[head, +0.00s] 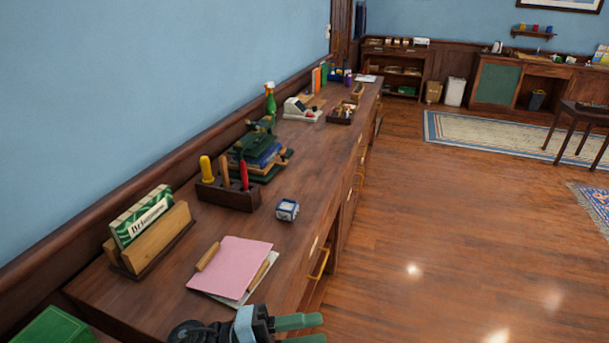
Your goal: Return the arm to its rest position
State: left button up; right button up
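My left gripper (312,329) is at the bottom edge of the head view, at the front edge of the long wooden counter (312,213). Its two green fingers point right with a gap between them, and nothing shows between them. The lower finger is partly cut off by the picture edge. It is just below and right of a pink clipboard or folder (240,267) on the counter, and appears apart from it. My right gripper is not in view.
On the counter stand a wooden holder with a green-and-white box (142,216), a tool block (228,194), a small blue-and-white box (287,210) and a green press-like device (256,140). A drawer handle (319,263) sticks out in front. Open floor (440,240) lies to the right.

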pick_arm(q)
jog(key=s+a+f+n+t+y+p, duration=0.1)
jog(key=s+a+f+n+t+y, duration=0.1)
jog(key=a+f+n+t+y, duration=0.75)
jog(key=s+a+f+n+t+y, duration=0.2)
jog(key=a+f+n+t+y, duration=0.15)
jog(key=n, duration=1.05)
jog(key=s+a+f+n+g+y, duration=0.2)
jog(key=s+a+f+n+g, duration=0.1)
jog(key=s+f, duration=0.3)
jog(key=s+a+f+n+g+y, duration=0.2)
jog(key=s+f, duration=0.5)
jog(key=s, duration=0.4)
jog(key=shift+s+a+n+g+y+p, duration=0.25)
jog(key=shift+a+n+g+y+p, duration=0.2)
jog(key=shift+a+n, duration=0.6)
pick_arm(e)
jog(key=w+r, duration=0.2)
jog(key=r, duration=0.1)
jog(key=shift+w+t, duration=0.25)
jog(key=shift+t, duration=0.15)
pick_arm(q)
jog(key=shift+a+f, duration=0.1)
jog(key=shift+a, duration=0.1)
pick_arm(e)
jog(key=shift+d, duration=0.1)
